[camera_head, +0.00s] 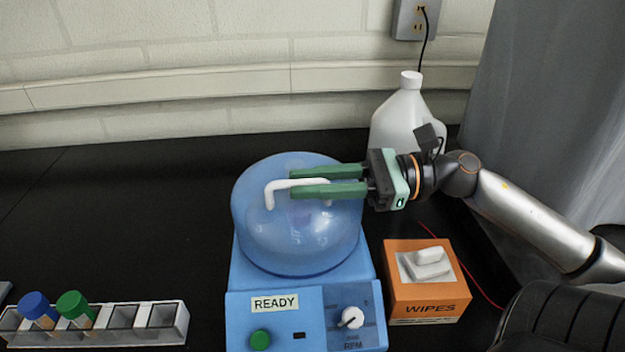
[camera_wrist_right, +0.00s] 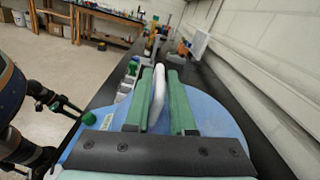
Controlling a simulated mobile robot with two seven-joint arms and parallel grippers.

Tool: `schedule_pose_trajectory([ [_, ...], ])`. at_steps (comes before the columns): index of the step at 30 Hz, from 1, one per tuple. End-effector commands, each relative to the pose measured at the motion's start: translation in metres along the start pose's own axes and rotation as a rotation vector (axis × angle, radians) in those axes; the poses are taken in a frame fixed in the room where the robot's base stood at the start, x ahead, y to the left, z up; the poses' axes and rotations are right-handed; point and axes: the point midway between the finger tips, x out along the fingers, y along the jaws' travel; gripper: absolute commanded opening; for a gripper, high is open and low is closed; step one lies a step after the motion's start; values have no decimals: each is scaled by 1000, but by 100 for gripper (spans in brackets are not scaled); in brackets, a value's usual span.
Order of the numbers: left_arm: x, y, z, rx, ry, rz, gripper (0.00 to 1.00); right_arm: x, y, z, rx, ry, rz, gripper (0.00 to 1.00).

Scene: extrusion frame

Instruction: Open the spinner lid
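The spinner (camera_head: 242,275) is a blue benchtop machine with a READY label, a green button and an RPM dial. Its translucent blue domed lid (camera_head: 300,240) sits down over it, closed. A white arched handle (camera_head: 269,197) stands on top of the lid. My right gripper (camera_head: 294,183) reaches in from the right over the lid, its green fingers on either side of the handle. In the right wrist view the handle (camera_wrist_right: 158,90) stands between the open fingers, nearer the left one, with a gap to the right one. My left gripper (camera_wrist_right: 68,106) shows small at the left of that view.
An orange wipes box (camera_head: 428,293) stands right of the spinner, and a white jug (camera_head: 400,115) behind the right gripper. A tube rack (camera_head: 170,335) with blue-capped and green-capped tubes is at the front left.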

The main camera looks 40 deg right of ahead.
Motion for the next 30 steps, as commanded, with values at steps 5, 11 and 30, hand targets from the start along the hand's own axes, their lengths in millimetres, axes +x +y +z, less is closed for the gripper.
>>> schedule_pose_trajectory([
  [5, 0, 0, -1, -1, 1, 0, 56, 0, 0, 0, 0, 0, -1, 1],
  [11, 0, 0, -1, -1, 2, 0, 56, 0, 0, 0, 0, 0, -1, 0],
  [30, 0, 0, -1, -1, 3, 0, 56, 0, 0, 0, -1, 1, -1, 0],
])
